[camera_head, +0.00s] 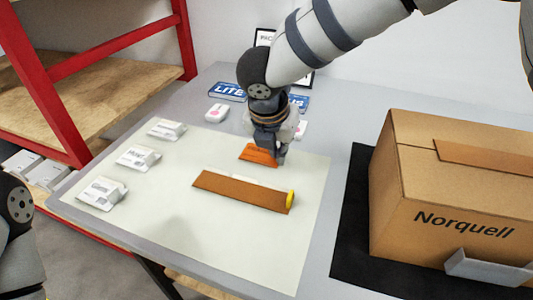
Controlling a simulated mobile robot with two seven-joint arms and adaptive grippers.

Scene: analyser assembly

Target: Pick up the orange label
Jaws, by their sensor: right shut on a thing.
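The orange label (258,154) is a small flat orange piece at the far part of the pale mat. My right gripper (278,158) points down at the label's right end and is shut on it. The fingertips partly hide that end, and I cannot tell whether the label is clear of the mat. Of my left arm only a part shows at the left edge; its gripper is out of view.
A brown strip with a yellow end (240,190) lies on the mat (150,215). Several white parts (138,157) stand along the mat's left side. Blue label plates (228,91) lie behind. A cardboard box (430,190) on a black mat fills the right.

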